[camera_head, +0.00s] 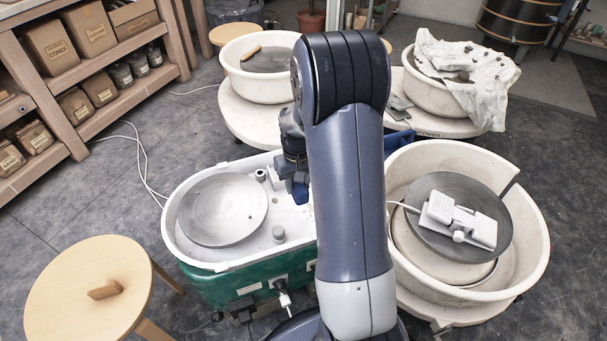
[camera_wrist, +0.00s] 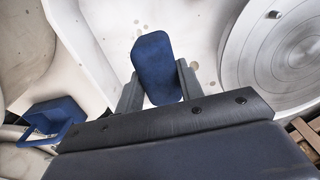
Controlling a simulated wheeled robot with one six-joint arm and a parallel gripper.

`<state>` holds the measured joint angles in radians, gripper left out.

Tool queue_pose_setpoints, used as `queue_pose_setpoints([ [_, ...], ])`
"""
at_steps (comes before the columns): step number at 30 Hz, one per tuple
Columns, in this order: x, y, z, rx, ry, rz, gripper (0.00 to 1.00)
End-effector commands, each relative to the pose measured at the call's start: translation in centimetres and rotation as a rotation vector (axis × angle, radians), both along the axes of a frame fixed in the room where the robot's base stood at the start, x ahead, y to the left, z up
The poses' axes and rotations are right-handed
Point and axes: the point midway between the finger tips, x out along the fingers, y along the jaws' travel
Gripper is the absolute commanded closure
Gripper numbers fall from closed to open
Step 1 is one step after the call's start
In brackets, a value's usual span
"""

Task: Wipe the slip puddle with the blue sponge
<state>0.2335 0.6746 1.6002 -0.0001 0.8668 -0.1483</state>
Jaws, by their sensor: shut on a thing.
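My gripper (camera_wrist: 158,72) is shut on the blue sponge (camera_wrist: 156,58), with a grey finger on each side of it in the wrist view. The sponge is held over the white splash pan of the green-based wheel; contact with the pan cannot be told. In the head view, my gripper (camera_head: 294,178) and the sponge (camera_head: 300,194) are partly hidden by my arm, at the right part of that white pan (camera_head: 290,225). Several small brownish-grey spots lie on the pan around the sponge in the wrist view. No clear larger puddle shows; part may be hidden beneath the sponge.
A grey wheel head (camera_head: 222,210) lies left of my gripper. A blue container (camera_wrist: 55,118) shows at the wrist view's left. A second wheel (camera_head: 470,222) with a white pedal on it stands right. A wooden stool (camera_head: 75,310) is at front left.

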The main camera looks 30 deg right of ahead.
Motion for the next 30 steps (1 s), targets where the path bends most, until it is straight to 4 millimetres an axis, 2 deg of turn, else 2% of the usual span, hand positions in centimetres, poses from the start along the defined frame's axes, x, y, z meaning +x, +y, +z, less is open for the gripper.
queue_pose_setpoints([
  [3,-0.1,-0.5,-0.1,0.000,0.001,-0.004,0.90],
  [13,-0.2,-0.4,0.0,0.000,0.001,-0.003,0.90],
  [30,-0.2,-0.4,-7.6,0.000,0.002,-0.003,0.90],
])
